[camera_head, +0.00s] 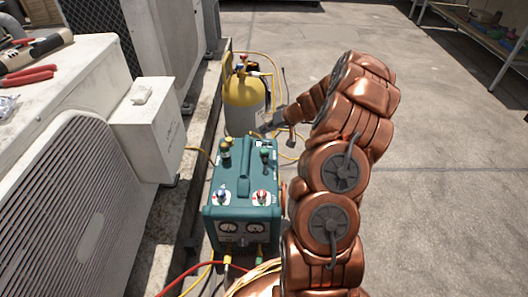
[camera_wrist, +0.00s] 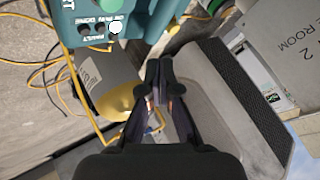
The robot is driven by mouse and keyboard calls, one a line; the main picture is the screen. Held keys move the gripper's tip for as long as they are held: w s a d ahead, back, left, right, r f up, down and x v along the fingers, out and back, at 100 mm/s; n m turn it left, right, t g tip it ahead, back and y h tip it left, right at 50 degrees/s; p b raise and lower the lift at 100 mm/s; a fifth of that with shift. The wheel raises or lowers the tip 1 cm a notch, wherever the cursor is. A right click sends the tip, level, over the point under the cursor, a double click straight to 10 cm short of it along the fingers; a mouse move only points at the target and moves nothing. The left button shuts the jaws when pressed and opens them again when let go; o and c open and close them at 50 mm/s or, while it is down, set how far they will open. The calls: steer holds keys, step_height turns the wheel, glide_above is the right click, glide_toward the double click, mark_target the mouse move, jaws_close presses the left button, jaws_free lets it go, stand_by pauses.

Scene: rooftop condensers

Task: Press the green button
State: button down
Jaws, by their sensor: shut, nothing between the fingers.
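A teal recovery machine (camera_head: 242,188) stands on the ground left of my arm in the head view. My gripper (camera_wrist: 159,82) is shut and empty, with the fingertips apart from the machine. In the head view my gripper (camera_head: 276,123) is beyond the machine, near the yellow-topped cylinder, and small.
A grey cylinder with a yellow top (camera_head: 245,104) stands behind the machine; it also shows in the wrist view (camera_wrist: 108,85). Yellow hoses (camera_head: 285,148) lie around it. Condenser units (camera_head: 60,195) line the left. Open concrete (camera_head: 440,150) lies right; a shelf (camera_head: 480,35) stands far right.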

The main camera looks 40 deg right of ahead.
steer(key=b, duration=0.2)
glide_above(266, 151)
step_height(266, 151, down, 6)
steer(key=shift+w+r, duration=0.1)
steer(key=shift+r, duration=0.05)
steer(key=shift+f+b, duration=0.85)
steer(key=shift+f, duration=0.05)
steer(key=shift+f, duration=0.2)
stand_by(0.5)
steer(key=shift+f+b, duration=0.25)
steer(key=shift+b, duration=0.3)
steer(key=shift+f+b, duration=0.65)
steer(key=shift+f, duration=0.15)
stand_by(1.0)
steer(key=shift+r, duration=0.1)
steer(key=shift+r+p, duration=0.55)
steer(key=shift+r, duration=0.6)
steer(key=shift+r, duration=0.1)
steer(key=shift+r+p, duration=1.05)
steer(key=shift+r, duration=1.35)
